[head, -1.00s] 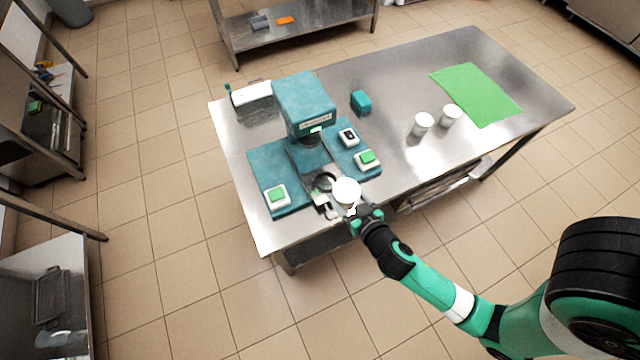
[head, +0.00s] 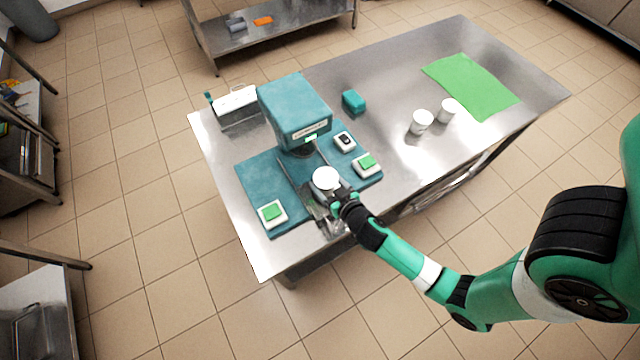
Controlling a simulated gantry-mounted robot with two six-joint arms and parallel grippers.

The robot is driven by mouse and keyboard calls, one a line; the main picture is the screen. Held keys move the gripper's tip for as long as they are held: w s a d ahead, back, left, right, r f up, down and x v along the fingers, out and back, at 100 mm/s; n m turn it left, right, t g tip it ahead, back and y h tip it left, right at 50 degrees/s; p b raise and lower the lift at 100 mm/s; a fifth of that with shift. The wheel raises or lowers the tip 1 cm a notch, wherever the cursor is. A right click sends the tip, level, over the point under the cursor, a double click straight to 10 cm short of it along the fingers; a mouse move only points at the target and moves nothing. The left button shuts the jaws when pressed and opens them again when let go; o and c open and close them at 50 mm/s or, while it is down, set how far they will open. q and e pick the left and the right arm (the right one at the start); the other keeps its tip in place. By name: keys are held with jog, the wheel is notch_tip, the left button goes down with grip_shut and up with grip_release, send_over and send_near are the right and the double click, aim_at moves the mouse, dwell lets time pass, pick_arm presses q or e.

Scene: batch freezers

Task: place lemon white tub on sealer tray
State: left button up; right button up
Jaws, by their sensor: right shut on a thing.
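My right gripper (head: 336,197) is shut on a white tub (head: 326,179) with a round white top, at the front of the teal sealer machine (head: 294,112). The tub is over the sealer tray (head: 309,198), which it and the gripper largely cover. I cannot tell whether the tub touches the tray. Two more white tubs (head: 421,122) and (head: 447,110) stand on the steel table to the right. No flavour label is readable on any tub. My left gripper is not in view.
Green-button boxes (head: 272,213) and (head: 367,165) and a dark-switch box (head: 344,142) flank the tray. A teal block (head: 353,101) and a green mat (head: 470,86) lie on the steel table (head: 390,75). Its middle is mostly clear.

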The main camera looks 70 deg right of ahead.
jog(key=shift+f, duration=0.4)
jog(key=f+b, duration=0.3)
jog(key=shift+w+d, duration=0.35)
jog(key=shift+s+f, duration=0.1)
jog(key=shift+f, duration=0.15)
jog(key=shift+c, duration=0.7)
jog(key=shift+a+r, duration=0.1)
grip_shut()
jog(key=o, duration=1.5)
grip_release()
jog(key=shift+s+a, duration=0.1)
jog(key=shift+o, duration=0.2)
jog(key=shift+b+v, duration=0.45)
jog(key=shift+v, duration=5.55)
jog(key=shift+r, duration=0.15)
